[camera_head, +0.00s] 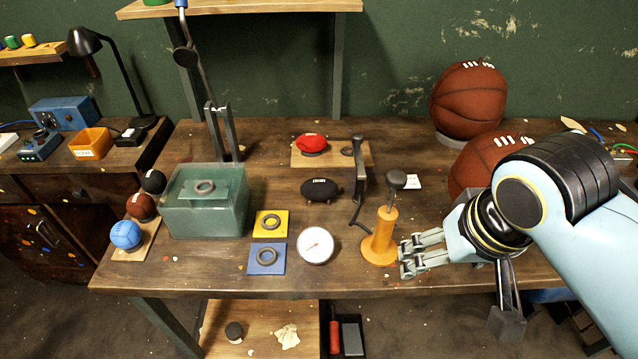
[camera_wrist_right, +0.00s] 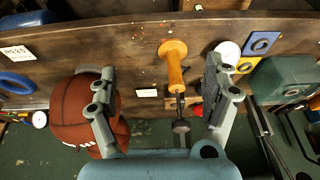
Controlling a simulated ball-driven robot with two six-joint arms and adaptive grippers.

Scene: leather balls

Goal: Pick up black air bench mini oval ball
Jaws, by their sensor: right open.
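The black mini oval ball (camera_head: 320,190) lies lengthwise on a small stand in the middle of the workbench (camera_head: 210,275). I cannot make out the black oval ball in that view. My left gripper is not in view.
An orange hand pump (camera_head: 380,240) stands between my right gripper and the ball. A dark upright tool (camera_head: 359,170) is just right of the ball. A red oval ball (camera_head: 311,142) sits behind it, a gauge (camera_head: 315,246) in front, a green tank (camera_head: 205,215) left, basketballs (camera_head: 469,99) right.

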